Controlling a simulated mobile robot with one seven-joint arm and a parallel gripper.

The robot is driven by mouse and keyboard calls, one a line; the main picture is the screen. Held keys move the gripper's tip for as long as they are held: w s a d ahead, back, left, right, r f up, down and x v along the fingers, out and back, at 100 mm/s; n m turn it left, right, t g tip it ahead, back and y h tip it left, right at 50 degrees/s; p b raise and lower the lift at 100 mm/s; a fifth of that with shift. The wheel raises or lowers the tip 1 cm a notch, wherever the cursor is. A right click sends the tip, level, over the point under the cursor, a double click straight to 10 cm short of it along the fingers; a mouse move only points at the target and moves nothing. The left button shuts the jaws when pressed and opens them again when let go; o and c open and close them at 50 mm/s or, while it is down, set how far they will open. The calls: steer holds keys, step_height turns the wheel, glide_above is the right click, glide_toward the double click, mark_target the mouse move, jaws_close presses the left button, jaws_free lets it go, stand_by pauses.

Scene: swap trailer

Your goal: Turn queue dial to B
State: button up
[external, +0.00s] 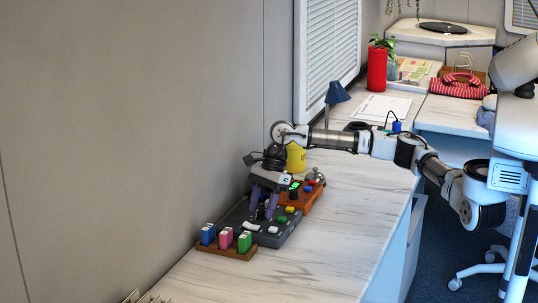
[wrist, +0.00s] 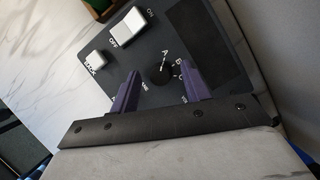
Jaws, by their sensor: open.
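The queue dial (wrist: 159,76) is a round black knob on a dark grey panel (wrist: 205,25). White letters A, B and C sit around its upper right side in the wrist view. Its pointer setting is too small to tell for sure. My gripper (wrist: 157,72) is open, with one purple finger on each side of the dial; I cannot tell whether either touches it. In the external view, my gripper (external: 263,208) points down over the grey panel (external: 284,233) on the counter, and the arm hides the dial.
A white ON/OFF rocker switch (wrist: 126,27) and a white button (wrist: 96,60) sit beside the dial. An orange panel (external: 307,200) stands behind, and a wooden tray (external: 228,252) with coloured blocks in front. The counter (external: 325,245) to the right is clear.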

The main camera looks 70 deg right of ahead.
steer(key=shift+c, duration=0.4)
steer(key=c, duration=0.9)
steer(key=shift+m+b, duration=0.3)
steer(key=shift+m, duration=0.1)
steer(key=m+b, duration=0.1)
steer(key=m+t+b, duration=0.1)
steer(key=m, duration=0.1)
steer(key=shift+s+f+m+t+h, duration=0.15)
steer(key=shift+m+t+h, duration=0.15)
steer(key=shift+h, duration=0.1)
steer(key=shift+a+m+t+h+b, duration=0.1)
steer(key=shift+m+t+h+b, duration=0.2)
steer(key=shift+m+b, duration=0.75)
steer(key=shift+a+m+t+h+b, duration=0.15)
steer(key=shift+m+h+b, duration=0.25)
steer(key=shift+m+b, duration=0.6)
steer(key=shift+m, duration=0.35)
steer(key=o, duration=1)
